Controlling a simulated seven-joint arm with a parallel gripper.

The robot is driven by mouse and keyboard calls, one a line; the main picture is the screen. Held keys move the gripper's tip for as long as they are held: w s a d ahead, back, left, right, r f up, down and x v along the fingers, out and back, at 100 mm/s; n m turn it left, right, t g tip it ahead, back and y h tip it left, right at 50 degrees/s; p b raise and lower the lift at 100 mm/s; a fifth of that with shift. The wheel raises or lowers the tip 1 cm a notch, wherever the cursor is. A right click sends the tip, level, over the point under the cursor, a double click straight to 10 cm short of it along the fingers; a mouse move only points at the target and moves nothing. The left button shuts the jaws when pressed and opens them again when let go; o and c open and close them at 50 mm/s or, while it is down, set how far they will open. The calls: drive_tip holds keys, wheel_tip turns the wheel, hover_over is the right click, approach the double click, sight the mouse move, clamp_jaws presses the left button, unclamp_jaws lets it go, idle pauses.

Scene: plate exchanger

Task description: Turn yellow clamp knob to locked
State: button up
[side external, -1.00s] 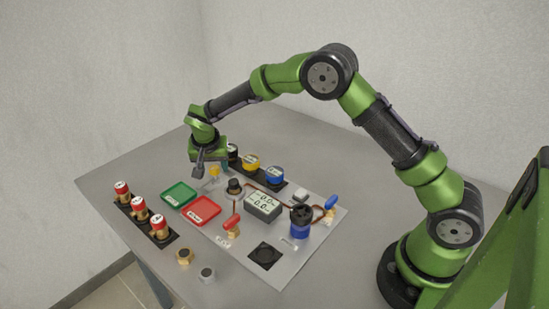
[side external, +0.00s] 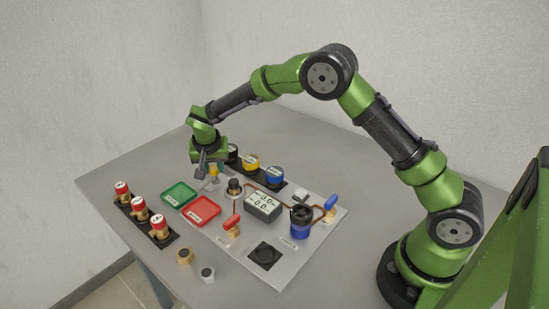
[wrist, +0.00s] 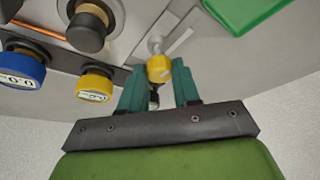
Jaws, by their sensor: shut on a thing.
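The yellow clamp knob (wrist: 158,69) sits at the end of a silvery shaft in the wrist view. My gripper (wrist: 158,77) has its teal fingers on either side of the knob and is shut on it. In the side view the knob (side external: 214,172) is a small yellow spot at the far left end of the light panel (side external: 287,262). My gripper (side external: 204,165) reaches it from above and partly covers it. Any lock mark on the clamp is too small to read.
A green tray (side external: 180,194) and a red tray (side external: 203,211) lie in front of the knob. Yellow (side external: 250,161) and blue (side external: 275,174) round gauges stand behind. A black knob (side external: 234,186) and a grey display box (side external: 263,206) are to the right.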

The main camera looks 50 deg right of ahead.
drive_tip(key=n+y, duration=0.1)
drive_tip(key=n, duration=0.3)
drive_tip(key=shift+s+d+t, duration=0.1)
drive_tip(key=shift+d+t, duration=0.05)
drive_tip(key=shift+t, duration=0.25)
drive_tip(key=n+y, duration=0.1)
drive_tip(key=n, duration=0.1)
drive_tip(key=n+y, duration=0.1)
drive_tip(key=n, duration=0.1)
drive_tip(key=shift+d+n, duration=0.2)
drive_tip(key=shift+n, duration=0.1)
drive_tip(key=n+y, duration=0.2)
drive_tip(key=n, duration=0.2)
drive_tip(key=shift+d+n, duration=0.1)
drive_tip(key=shift+n, duration=0.2)
drive_tip(key=n+g+y, duration=0.1)
drive_tip(key=n, duration=0.3)
drive_tip(key=shift+n, duration=0.3)
drive_tip(key=o, duration=1)
drive_tip(key=shift+o, duration=0.2)
drive_tip(key=shift+y, duration=0.3)
